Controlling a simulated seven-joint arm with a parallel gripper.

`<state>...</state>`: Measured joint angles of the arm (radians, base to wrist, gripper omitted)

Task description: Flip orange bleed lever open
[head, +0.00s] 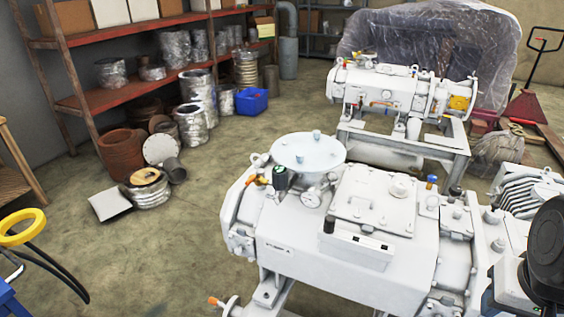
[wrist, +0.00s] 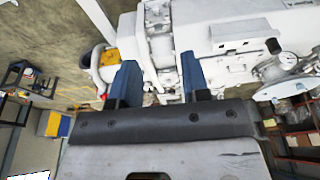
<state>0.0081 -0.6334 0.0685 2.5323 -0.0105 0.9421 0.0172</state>
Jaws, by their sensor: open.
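The white screw vacuum pump (head: 300,228) fills the lower middle of the head view. A small orange-tipped lever (head: 258,181) sits at its upper left, beside a dark green-capped fitting. Another orange-tipped handle (head: 214,300) sticks out low at its left end. I cannot tell which of these is the bleed lever. In the wrist view, my gripper (wrist: 160,82) has its two dark blue fingers apart with nothing between them. White pump housing (wrist: 235,28) lies beyond the fingers. No orange lever can be made out clearly there. My gripper's fingers do not show in the head view.
A second white pump (head: 385,90) stands behind, near a plastic-wrapped bulk. Red shelving (head: 150,28) with wrapped parts lines the left, and a blue bin (head: 251,101) sits on the floor. A yellow ring-shaped handle (head: 22,226) is at far left.

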